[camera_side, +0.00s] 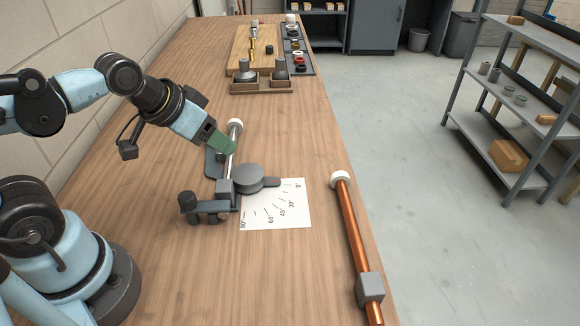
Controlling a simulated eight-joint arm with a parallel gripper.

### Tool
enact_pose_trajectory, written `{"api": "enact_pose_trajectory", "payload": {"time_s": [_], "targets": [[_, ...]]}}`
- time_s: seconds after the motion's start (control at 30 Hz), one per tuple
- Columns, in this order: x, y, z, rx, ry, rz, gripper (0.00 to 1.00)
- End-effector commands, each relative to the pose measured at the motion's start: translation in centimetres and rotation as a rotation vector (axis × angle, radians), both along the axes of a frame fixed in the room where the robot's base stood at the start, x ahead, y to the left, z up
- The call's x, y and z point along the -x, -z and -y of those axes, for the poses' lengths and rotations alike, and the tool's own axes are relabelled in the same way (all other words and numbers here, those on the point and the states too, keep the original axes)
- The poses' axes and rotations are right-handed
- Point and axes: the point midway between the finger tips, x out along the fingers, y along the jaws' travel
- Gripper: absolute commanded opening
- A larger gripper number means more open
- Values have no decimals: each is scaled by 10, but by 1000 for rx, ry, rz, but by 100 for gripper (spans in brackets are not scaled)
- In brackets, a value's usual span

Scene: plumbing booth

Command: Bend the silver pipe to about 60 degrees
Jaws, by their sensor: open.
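The silver pipe (229,164) has a white cap at its far end and runs down to the bender. The part I can see looks straight. The bender has a round dark former (249,177), a grey block (224,189) beside it and a short arm pointing right toward the 0° mark. A white angle sheet (283,208) lies under it, marked from 0° to 90°. My gripper (228,147) is open, its green fingers at the pipe's upper part just below the cap. The fingers hide part of the pipe, and I cannot tell whether they touch it.
A copper pipe (354,232) with a white cap and a grey block (370,288) lies along the right table edge. A dark clamp with a knob (189,202) is left of the bender. A wooden tray (262,86) and fittings stand farther back. The table (170,268) is clear in front.

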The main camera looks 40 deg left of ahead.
Motion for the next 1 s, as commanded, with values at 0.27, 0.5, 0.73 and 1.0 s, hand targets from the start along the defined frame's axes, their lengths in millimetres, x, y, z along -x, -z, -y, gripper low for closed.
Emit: {"api": "enact_pose_trajectory", "payload": {"time_s": [0.27,0.5,0.73,1.0], "targets": [[0,0,0,0,0,0,64],[-13,-9,-13,-61,50,-59,100],[-44,-19,-49,-185,210,-224,100],[-80,-12,-103,-257,440,-416,100]]}}
